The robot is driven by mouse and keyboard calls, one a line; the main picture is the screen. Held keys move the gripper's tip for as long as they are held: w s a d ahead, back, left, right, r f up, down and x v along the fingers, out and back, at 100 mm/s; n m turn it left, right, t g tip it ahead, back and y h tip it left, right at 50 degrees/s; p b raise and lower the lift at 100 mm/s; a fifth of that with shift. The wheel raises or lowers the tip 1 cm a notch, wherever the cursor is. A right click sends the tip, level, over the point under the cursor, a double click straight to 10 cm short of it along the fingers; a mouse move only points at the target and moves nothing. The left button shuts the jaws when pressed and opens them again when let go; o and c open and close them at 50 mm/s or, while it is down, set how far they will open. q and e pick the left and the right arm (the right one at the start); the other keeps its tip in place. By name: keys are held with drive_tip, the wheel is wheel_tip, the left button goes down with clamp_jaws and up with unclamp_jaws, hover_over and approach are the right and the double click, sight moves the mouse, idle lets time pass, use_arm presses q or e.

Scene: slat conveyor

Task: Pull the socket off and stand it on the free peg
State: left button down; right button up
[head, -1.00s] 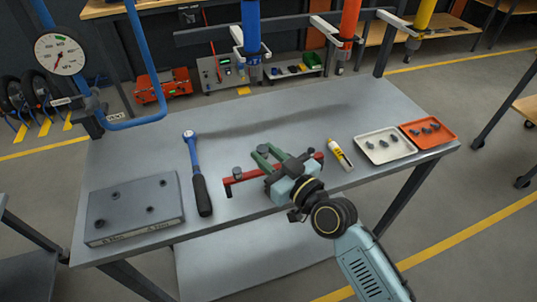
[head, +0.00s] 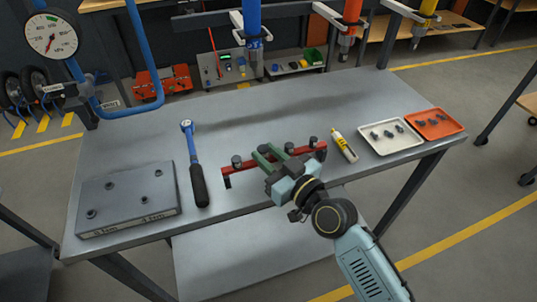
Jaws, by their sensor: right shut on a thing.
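The red rail (head: 240,170) stands near the front edge of the table. Dark sockets stand along it, one near its left end (head: 237,161) and others toward its right end (head: 313,141). My right gripper (head: 267,153) reaches over the middle of the rail, its green fingers shut on a socket. The fingers and the gripper body mostly hide that socket, so I cannot tell whether it is still seated. Which peg is free is not clear from here. My left gripper is not in view.
A ratchet (head: 198,180) lies left of the rail, and a grey block (head: 115,215) with several dark studs lies further left. A yellow-white tube (head: 344,146), a cream tray (head: 372,148) and an orange tray (head: 450,125) lie to the right. The table's back is clear.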

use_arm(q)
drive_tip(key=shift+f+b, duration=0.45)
use_arm(e)
drive_tip(key=shift+f, duration=0.5)
drive_tip(key=o, duration=0.9)
drive_tip(key=shift+c, duration=0.2)
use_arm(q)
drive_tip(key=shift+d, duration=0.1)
use_arm(e)
drive_tip(key=shift+o, duration=0.4)
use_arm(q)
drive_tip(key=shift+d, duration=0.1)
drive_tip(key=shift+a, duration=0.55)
use_arm(e)
drive_tip(key=v, duration=1.3)
drive_tip(key=shift+d, duration=0.15)
drive_tip(key=shift+s, duration=0.1)
